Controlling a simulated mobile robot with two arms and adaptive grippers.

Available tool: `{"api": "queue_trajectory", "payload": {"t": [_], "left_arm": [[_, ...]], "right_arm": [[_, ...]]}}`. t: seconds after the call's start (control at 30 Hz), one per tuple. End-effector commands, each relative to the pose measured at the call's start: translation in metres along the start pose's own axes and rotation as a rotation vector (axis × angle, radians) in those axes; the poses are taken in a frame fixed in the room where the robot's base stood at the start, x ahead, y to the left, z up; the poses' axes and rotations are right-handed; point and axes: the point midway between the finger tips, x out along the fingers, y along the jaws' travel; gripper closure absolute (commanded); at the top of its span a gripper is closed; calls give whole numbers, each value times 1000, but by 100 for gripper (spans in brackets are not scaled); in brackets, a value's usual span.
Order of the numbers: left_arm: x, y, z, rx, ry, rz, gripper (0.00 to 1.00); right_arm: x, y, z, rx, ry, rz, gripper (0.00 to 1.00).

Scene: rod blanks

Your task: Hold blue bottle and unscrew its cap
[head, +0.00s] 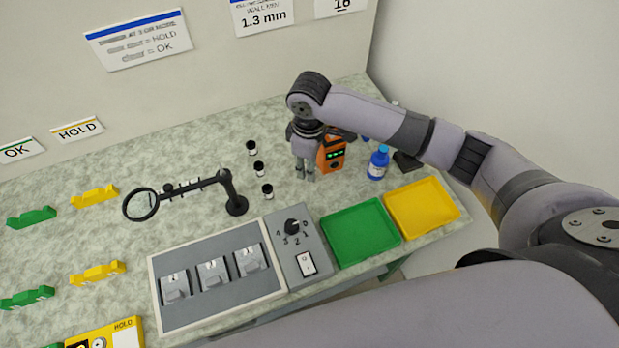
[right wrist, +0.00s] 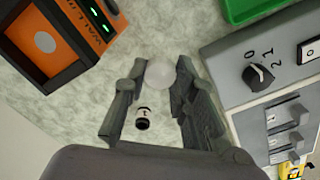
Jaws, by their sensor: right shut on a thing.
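The blue bottle (head: 378,165) stands upright on the bench, with a white label and a cap on top. It is right of the orange device (head: 331,153), apart from my right gripper. My right gripper (head: 305,176) points down at the bench just left of the orange device. In the right wrist view its fingers (right wrist: 162,72) close on a small pale round thing (right wrist: 184,72); I cannot tell what it is. A small black-capped vial (right wrist: 142,118) shows between the fingers, lower in that view. The blue bottle is not in the wrist view. My left gripper is not in view.
Several black-capped vials (head: 259,168) stand left of my right gripper, near a magnifier on a stand (head: 236,205). A green tray (head: 360,233) and a yellow tray (head: 422,208) lie in front. A grey switch panel (head: 298,245) sits left of them. Another blue item is partly hidden behind my arm.

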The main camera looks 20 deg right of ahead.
Motion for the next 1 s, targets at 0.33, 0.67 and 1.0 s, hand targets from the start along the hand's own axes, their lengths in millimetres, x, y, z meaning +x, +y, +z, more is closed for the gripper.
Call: {"api": "queue_trajectory", "payload": {"t": [0.33, 0.67, 1.0], "left_arm": [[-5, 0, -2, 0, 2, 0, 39], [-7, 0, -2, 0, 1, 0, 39], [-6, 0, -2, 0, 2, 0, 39]], "right_arm": [[44, 0, 0, 0, -2, -2, 100], [79, 0, 0, 0, 0, 0, 100], [83, 0, 0, 0, 1, 0, 100]]}}
